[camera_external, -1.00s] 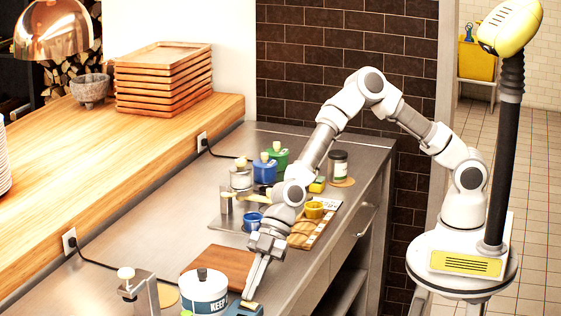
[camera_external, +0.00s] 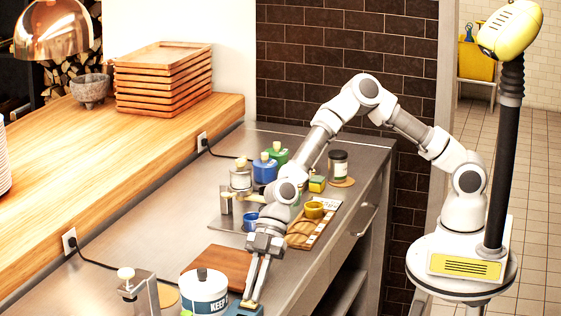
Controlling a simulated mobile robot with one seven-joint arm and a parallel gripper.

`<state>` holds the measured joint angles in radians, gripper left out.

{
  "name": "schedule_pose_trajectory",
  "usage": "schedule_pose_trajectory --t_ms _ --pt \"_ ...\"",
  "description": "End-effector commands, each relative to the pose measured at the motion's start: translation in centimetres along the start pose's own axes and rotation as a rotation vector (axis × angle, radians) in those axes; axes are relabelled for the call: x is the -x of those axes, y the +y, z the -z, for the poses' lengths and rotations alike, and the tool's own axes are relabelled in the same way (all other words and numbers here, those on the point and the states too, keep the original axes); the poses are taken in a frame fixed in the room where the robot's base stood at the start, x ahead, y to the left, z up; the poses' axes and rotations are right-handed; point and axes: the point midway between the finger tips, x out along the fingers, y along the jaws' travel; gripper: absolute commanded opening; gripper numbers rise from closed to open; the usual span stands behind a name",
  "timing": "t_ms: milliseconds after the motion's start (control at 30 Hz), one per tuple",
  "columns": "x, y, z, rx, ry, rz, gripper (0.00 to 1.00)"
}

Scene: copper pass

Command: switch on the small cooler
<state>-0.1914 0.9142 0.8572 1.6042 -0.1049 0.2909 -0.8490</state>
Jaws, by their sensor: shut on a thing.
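A white tub with a blue band (camera_external: 204,296), its label partly readable as "KEEP", stands at the lower front of the steel counter. It looks like the small cooler, but I cannot be sure. A blue box (camera_external: 236,309) sits to its right, cut off by the bottom edge of the picture. My gripper (camera_external: 250,301) points down onto the blue box's top, its fingertips shut on a small pale part there. The fingers partly hide that part. No switch state or light can be made out.
A brown board (camera_external: 216,263) lies just behind the tub. A metal clamp-like stand (camera_external: 140,290) is at its left. A black cable runs from the wall socket (camera_external: 69,241) towards the tub. Bottles and cups crowd the tray farther back.

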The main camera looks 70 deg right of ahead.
Motion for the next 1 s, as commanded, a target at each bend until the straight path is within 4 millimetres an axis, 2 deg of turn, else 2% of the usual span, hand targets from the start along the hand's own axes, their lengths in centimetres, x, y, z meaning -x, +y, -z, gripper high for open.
schedule_pose_trajectory --t_ms 33,167,367,533,600,800,1000 --pt "-0.6 -0.9 -1.0 -0.003 -0.019 0.024 0.0" --pt "-0.6 -0.9 -0.9 -0.002 -0.019 0.024 0.0" --pt "0.6 -0.8 0.3 -0.002 -0.014 0.019 0.0" --pt "3.4 -0.2 3.2 0.001 -0.002 0.005 0.0" --pt "4.8 -0.1 2.6 -0.002 -0.002 0.001 0.0" --pt "9.0 0.0 2.7 -0.003 0.0 0.0 0.0" --pt "11.8 0.0 2.8 0.0 0.001 0.0 0.0"
